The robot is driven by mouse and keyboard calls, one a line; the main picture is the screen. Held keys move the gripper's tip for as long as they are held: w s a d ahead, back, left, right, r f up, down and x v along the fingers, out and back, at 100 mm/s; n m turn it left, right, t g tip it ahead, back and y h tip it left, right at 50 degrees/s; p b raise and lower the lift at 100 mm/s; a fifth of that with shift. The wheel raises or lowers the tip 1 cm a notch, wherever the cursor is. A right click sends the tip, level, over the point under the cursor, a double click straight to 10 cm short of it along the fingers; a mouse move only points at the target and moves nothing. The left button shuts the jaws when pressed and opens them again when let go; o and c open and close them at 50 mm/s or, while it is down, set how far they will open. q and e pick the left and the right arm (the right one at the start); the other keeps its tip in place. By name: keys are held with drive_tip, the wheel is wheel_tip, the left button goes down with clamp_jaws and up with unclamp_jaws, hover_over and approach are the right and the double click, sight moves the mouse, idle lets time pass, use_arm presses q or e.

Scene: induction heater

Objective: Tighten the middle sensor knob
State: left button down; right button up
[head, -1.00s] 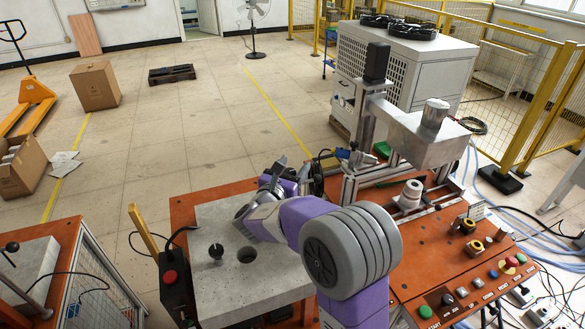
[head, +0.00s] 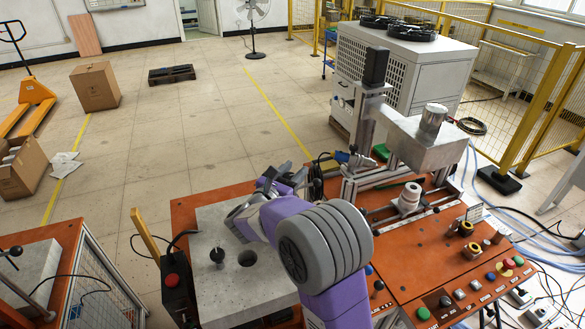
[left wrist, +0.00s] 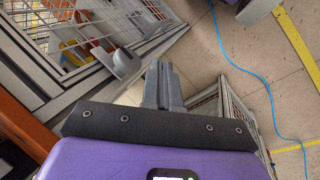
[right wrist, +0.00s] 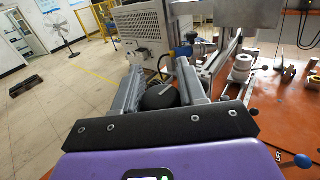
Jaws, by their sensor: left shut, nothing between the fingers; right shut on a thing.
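In the right wrist view, a round black knob (right wrist: 160,97) sits between the two fingers of my right gripper (right wrist: 157,78), which is shut on it. In the head view, my right gripper (head: 281,176) is at the far edge of the grey plate, and my purple wrist and grey forearm hide the knob it holds. Another black knob (head: 217,255) stands on the grey plate beside a round hole, apart from the gripper. My left gripper (left wrist: 163,86) is shut and empty in the left wrist view, away from the knobs and above the floor. It is out of the head view.
The grey plate (head: 215,290) lies on an orange bench. To the right are a white insulator (head: 410,196), a metal column with a grey head (head: 440,145), and a panel of buttons (head: 462,294). A black box with a red button (head: 172,280) is at left.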

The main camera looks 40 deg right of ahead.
drive_tip(key=m+g+p, duration=0.2)
drive_tip(key=g+p, duration=0.1)
drive_tip(key=g, duration=0.1)
drive_tip(key=m+g+p, duration=0.3)
drive_tip(key=g, duration=0.1)
drive_tip(key=s+m+g+p, duration=0.1)
drive_tip(key=m+g+p, duration=0.2)
drive_tip(key=g, duration=0.1)
drive_tip(key=shift+r, duration=0.2)
drive_tip(key=shift+c, duration=0.2)
drive_tip(key=m+g, duration=0.1)
drive_tip(key=g+y+p, duration=0.1)
drive_tip(key=m+g+y+p, duration=0.1)
drive_tip(key=g, duration=0.1)
drive_tip(key=shift+s+f+m, duration=0.1)
drive_tip(key=shift+s+m, duration=0.15)
drive_tip(key=shift+m, duration=0.05)
drive_tip(key=shift+s+a+m+g+y+p, duration=0.15)
drive_tip(key=shift+m+g+y+p, duration=0.9)
drive_tip(key=shift+m+g, duration=0.35)
drive_tip(key=shift+g+y, duration=0.4)
drive_tip(key=shift+y, duration=0.05)
drive_tip(key=o, duration=0.7)
drive_tip(key=shift+o, duration=1.4)
drive_tip(key=shift+s+a, duration=0.1)
